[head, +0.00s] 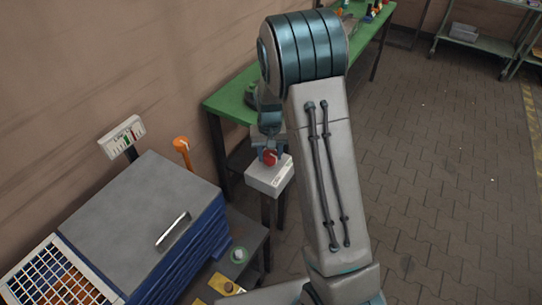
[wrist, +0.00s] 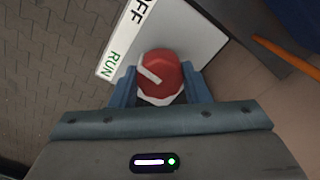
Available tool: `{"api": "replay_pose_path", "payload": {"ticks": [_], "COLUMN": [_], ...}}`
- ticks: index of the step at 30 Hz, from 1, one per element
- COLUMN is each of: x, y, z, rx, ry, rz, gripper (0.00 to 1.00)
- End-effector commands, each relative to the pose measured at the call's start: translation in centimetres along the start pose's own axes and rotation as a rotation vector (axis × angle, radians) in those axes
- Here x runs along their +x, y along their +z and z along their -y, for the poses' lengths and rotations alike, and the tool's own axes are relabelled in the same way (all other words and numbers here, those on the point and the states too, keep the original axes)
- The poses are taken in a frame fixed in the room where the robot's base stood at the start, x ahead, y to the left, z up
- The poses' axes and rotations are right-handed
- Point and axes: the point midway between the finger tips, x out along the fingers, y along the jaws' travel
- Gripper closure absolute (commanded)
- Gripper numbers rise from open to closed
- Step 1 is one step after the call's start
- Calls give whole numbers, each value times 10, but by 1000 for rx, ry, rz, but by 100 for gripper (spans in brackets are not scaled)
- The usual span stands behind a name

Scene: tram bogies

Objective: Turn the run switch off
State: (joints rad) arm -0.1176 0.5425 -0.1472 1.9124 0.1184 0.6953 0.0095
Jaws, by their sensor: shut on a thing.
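The run switch is a red round knob (wrist: 165,72) with a white pointer bar, on a pale box (wrist: 190,38). The box's label (wrist: 124,38) reads OFF at the top and a green RUN lower down. The pointer slants up and left, toward the gap between the two words. My gripper (wrist: 160,88) has its blue fingers on either side of the knob, shut on it. In the head view the knob (head: 270,157) shows red between the fingers, above the box (head: 270,178). The fingertips' contact is partly hidden.
A green bench (head: 232,100) runs behind my arm. Open paved floor (head: 440,170) lies at the right.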

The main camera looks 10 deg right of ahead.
Motion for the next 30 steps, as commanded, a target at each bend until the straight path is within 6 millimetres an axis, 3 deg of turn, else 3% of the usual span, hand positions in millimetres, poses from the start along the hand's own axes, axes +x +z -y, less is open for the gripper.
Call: {"api": "replay_pose_path", "payload": {"ticks": [15, 30], "x": [0, -1], "y": [-1, -1], "z": [0, 0], "rx": [433, 599], "ry": [0, -1], "rz": [-2, -2], "gripper": [81, 81]}}
